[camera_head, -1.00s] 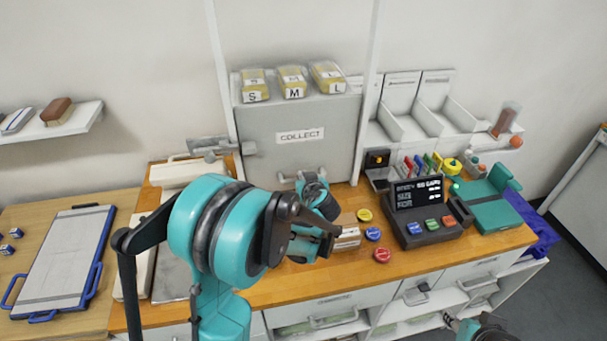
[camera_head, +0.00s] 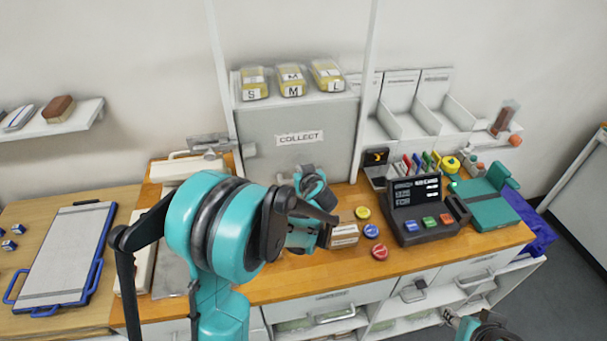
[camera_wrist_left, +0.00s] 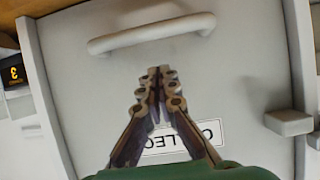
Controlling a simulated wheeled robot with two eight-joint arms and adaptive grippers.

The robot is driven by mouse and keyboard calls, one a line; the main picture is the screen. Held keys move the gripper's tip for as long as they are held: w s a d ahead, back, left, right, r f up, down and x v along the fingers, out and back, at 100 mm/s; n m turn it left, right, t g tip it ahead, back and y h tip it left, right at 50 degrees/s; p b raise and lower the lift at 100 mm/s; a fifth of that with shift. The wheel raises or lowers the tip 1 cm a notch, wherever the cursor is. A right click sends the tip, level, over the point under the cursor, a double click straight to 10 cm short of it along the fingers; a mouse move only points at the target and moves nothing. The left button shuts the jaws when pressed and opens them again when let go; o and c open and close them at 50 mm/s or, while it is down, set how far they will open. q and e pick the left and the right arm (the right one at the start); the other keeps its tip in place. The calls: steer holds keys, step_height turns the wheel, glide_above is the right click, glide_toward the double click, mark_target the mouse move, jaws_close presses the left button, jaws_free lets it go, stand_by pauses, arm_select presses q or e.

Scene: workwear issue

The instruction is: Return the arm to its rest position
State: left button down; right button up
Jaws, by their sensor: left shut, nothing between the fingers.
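My left arm (camera_head: 215,235) rises in teal and black across the middle of the head view. Its hand (camera_head: 314,187) is in front of the lower part of the grey COLLECT locker (camera_head: 265,155); the arm hides part of the locker and the fingertips are not clear there. In the left wrist view the left gripper (camera_wrist_left: 158,75) is shut and empty, with fingers together. It is over the locker front, between the pale bar handle (camera_wrist_left: 150,35) and the COLLECT label (camera_wrist_left: 205,135). Contact with the locker cannot be told.
A small box (camera_head: 344,236) and red, blue and yellow discs (camera_head: 379,253) lie on the wooden counter (camera_head: 290,285) beside the arm. A dark terminal (camera_head: 425,215) stands further right. Yellow packs top the locker.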

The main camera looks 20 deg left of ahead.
arm_select(q)
steer(key=r+p+v, duration=0.1)
steer(key=p+v, duration=0.1)
steer(key=v, duration=0.9)
steer(key=s+d+f+m+g+h+b, duration=0.1)
steer(key=s+d+f+m+h+b, duration=0.1)
steer(key=s, duration=0.5)
steer(key=s+d+f+m+g+h+b, duration=0.1)
steer(key=s+d+m+h, duration=0.2)
steer(key=s, duration=0.4)
steer(key=s+d+f+m+g+h+b, duration=0.1)
steer(key=s+d+f+m+h+b, duration=0.1)
steer(key=s, duration=0.5)
steer(key=shift+d+f+h+b, duration=0.3)
steer(key=shift+d+f+h, duration=0.1)
steer(key=shift+d, duration=0.5)
arm_select(e)
step_height(320, 180, down, 2)
steer(key=shift+d+f, duration=0.15)
steer(key=shift+f, duration=0.1)
